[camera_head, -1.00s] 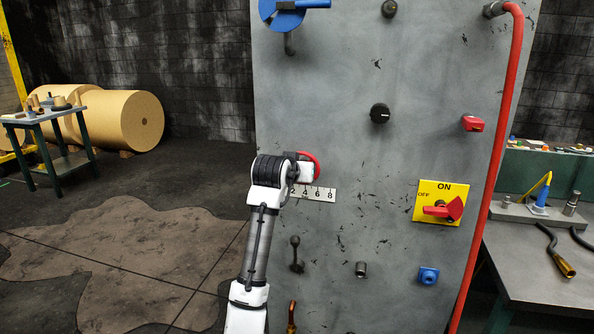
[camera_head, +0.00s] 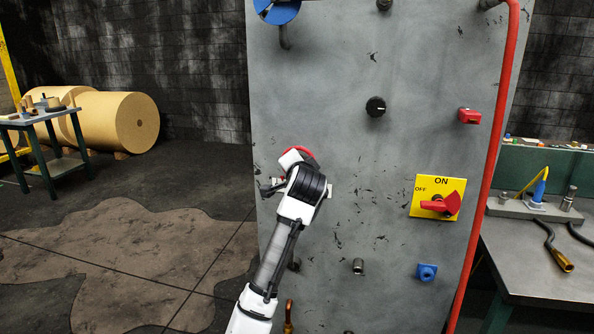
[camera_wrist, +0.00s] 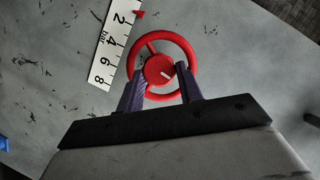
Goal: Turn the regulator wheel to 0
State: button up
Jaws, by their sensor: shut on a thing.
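The red regulator wheel (camera_wrist: 151,42) is on the grey panel. It has a round hub with a white mark, and spokes. My gripper (camera_wrist: 160,73) is shut on the wheel, with one dark purple finger on each side of its lower part. A white scale plate (camera_wrist: 105,60) marked 2, 4, 6, 8 and "bar" lies beside the wheel. A small red pointer (camera_wrist: 139,13) sits near the 2 end; no 0 is readable. In the head view the wheel (camera_head: 304,152) shows only partly behind my gripper (camera_head: 296,159), and the plate is mostly hidden.
The panel also bears a black knob (camera_head: 376,107), a red block (camera_head: 469,116), a yellow ON/OFF switch (camera_head: 420,199) with a red handle, a blue fitting (camera_head: 426,272) and a metal stub (camera_head: 358,266). A red pipe (camera_head: 489,170) runs down its right side. A workbench (camera_head: 530,265) stands at the right.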

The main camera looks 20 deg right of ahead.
jog(key=shift+f+m+t+h+b, duration=0.35)
jog(key=shift+m+t+b, duration=0.65)
jog(key=shift+m, duration=1.65)
jog(key=shift+f+m+t+h+b, duration=0.2)
jog(key=shift+m+t+h+b, duration=0.5)
jog(key=shift+m, duration=2)
jog(key=shift+f+m+t+h+b, duration=0.25)
jog(key=shift+m+t+b, duration=0.95)
jog(key=shift+m, duration=1.45)
jog(key=o, duration=1)
jog(key=b+v, duration=0.3)
jog(key=v, duration=1)
jog(key=shift+s, duration=0.35)
